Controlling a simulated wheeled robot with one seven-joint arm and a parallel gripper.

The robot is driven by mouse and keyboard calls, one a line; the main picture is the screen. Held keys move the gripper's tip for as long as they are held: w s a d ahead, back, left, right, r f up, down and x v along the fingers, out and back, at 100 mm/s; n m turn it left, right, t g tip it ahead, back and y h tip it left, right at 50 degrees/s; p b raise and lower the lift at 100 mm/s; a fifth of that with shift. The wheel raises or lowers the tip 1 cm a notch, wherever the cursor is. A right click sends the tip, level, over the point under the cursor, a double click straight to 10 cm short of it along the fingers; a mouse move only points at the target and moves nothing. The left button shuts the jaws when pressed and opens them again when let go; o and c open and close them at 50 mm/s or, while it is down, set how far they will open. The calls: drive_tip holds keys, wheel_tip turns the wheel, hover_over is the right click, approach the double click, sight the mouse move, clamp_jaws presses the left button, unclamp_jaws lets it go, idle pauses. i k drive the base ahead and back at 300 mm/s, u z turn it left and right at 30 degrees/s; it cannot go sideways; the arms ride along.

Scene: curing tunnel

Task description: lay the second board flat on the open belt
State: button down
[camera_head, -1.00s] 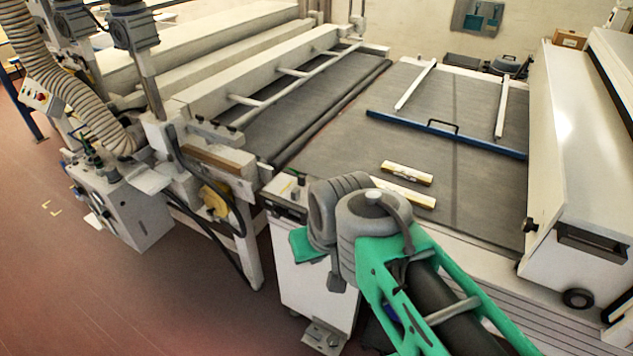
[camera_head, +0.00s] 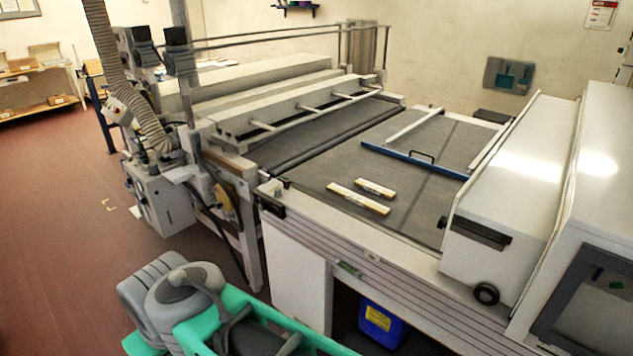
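Two pale, narrow boards lie on the dark open belt (camera_head: 310,180), near its front edge. The shorter board (camera_head: 375,188) is slightly behind and right of the longer board (camera_head: 357,199). They lie roughly parallel with a small gap. Both look flat, with yellowish edges and small dark marks. I cannot tell which one is the second board. My gripper is not in view. Only my grey and green arm links show at the bottom left, in front of the machine and well away from the boards.
A blue bar with a handle (camera_head: 414,161) crosses the belt behind the boards. A white hood (camera_head: 515,185) closes off the right side. The tunnel machine (camera_head: 290,110) stands at left. A blue bin (camera_head: 381,322) sits below the belt. Belt around the boards is clear.

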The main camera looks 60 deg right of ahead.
sight(382, 211)
drive_tip(key=u, duration=0.1)
drive_tip(key=i, duration=1.6)
drive_tip(key=z, duration=0.6)
drive_tip(key=i, duration=1.05)
drive_tip(key=z, duration=1.85)
drive_tip(key=i, duration=1.1)
drive_tip(key=z, duration=0.25)
